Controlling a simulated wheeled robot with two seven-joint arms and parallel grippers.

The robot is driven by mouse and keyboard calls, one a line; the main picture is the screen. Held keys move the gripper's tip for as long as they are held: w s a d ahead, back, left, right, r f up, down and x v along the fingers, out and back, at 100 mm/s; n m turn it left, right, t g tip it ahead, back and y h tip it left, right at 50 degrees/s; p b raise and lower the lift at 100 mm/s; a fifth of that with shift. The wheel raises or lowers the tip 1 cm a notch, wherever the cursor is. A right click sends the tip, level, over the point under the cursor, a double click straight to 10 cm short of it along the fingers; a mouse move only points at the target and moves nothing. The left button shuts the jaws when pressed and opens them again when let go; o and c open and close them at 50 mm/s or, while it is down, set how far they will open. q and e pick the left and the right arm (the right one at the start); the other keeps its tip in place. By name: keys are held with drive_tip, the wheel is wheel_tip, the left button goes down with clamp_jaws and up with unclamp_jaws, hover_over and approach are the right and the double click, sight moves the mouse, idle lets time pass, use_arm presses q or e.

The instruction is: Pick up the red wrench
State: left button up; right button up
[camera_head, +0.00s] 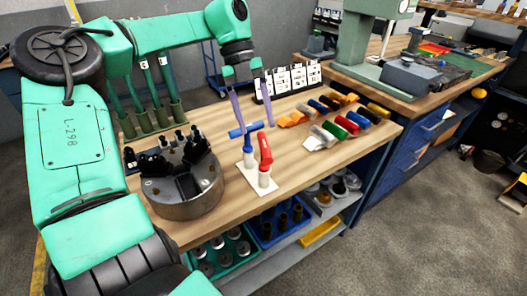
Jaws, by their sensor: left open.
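The red wrench (265,149) stands upright in a white holder (260,186) near the front edge of the wooden bench. A blue T-handled tool (248,146) stands beside it, just to its left, in the same white holder. My left gripper (257,126) has two purple fingers pointing down, spread open, with nothing held between them. Its fingertips are just above the red wrench's top and overlap the blue crossbar in the picture. I cannot tell whether they touch the bar. My right gripper is not in view.
A round grey chuck (184,187) with black jaws stands left of the holder. Several coloured tool inserts (340,127) lie to the right. A white-and-black rack (288,80) and green upright holders (150,121) stand behind. Bare bench top (305,172) lies right of the holder.

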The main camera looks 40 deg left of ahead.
sight(263, 143)
use_arm(q)
drive_tip(key=x, duration=0.2)
drive_tip(key=p+x, duration=0.1)
drive_tip(key=x, duration=0.4)
drive_tip(key=shift+w, duration=0.25)
drive_tip(key=shift+f, duration=0.3)
clamp_jaws()
drive_tip(key=shift+r, duration=0.1)
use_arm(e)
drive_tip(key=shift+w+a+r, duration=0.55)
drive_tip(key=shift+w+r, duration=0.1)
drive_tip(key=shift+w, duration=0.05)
use_arm(q)
drive_tip(key=shift+r, duration=0.1)
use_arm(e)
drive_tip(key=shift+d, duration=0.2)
